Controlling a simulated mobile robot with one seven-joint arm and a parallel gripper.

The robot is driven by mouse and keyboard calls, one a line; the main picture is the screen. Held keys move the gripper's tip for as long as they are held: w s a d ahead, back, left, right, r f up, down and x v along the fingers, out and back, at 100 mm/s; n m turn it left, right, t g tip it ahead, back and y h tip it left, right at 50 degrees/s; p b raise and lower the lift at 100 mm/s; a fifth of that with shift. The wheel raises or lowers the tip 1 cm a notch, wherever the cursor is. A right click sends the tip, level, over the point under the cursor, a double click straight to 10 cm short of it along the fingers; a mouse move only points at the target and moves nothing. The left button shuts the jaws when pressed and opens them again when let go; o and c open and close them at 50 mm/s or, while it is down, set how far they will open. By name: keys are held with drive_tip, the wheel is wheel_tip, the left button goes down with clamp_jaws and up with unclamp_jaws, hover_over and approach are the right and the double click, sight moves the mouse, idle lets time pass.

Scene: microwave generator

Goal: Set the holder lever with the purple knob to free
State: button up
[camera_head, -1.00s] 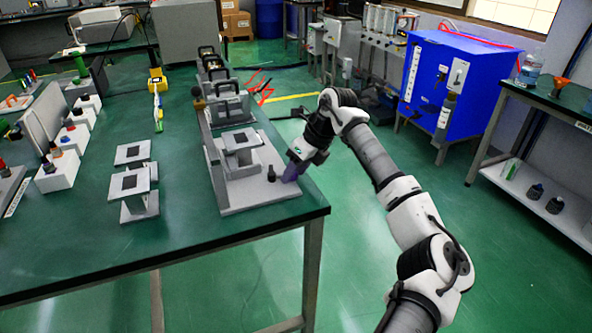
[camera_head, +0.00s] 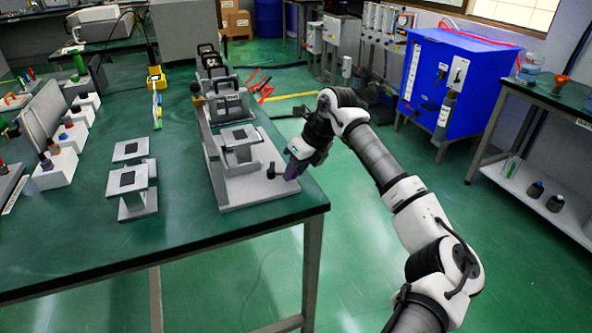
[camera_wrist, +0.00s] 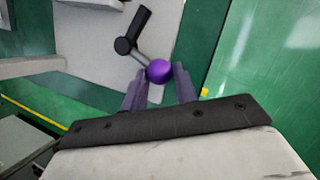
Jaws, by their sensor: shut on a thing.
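The purple knob (camera_wrist: 159,71) is a round ball between my gripper's fingers in the wrist view. A thin grey lever arm (camera_wrist: 141,58) runs from it up-left to a black round pivot (camera_wrist: 123,46) with a black handle-like piece. My gripper (camera_wrist: 160,86), with purple-grey fingers, is shut on the knob. In the head view my gripper (camera_head: 293,172) is at the right edge of the grey holder base (camera_head: 255,190), beside the black pivot post (camera_head: 271,170). The knob itself is hidden by the fingers there.
The holder carries a raised square platform (camera_head: 239,137) left of the lever. Another small grey stand (camera_head: 131,179) is further left on the green table (camera_head: 200,245). Several holders line up behind. The table's right edge lies just beside my gripper, with open floor beyond.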

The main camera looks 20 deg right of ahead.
drive_tip(key=shift+a, duration=0.1)
drive_tip(key=o, duration=1)
drive_tip(key=shift+c, duration=0.2)
drive_tip(key=v, duration=1.4)
drive_tip(key=shift+s+a, duration=0.1)
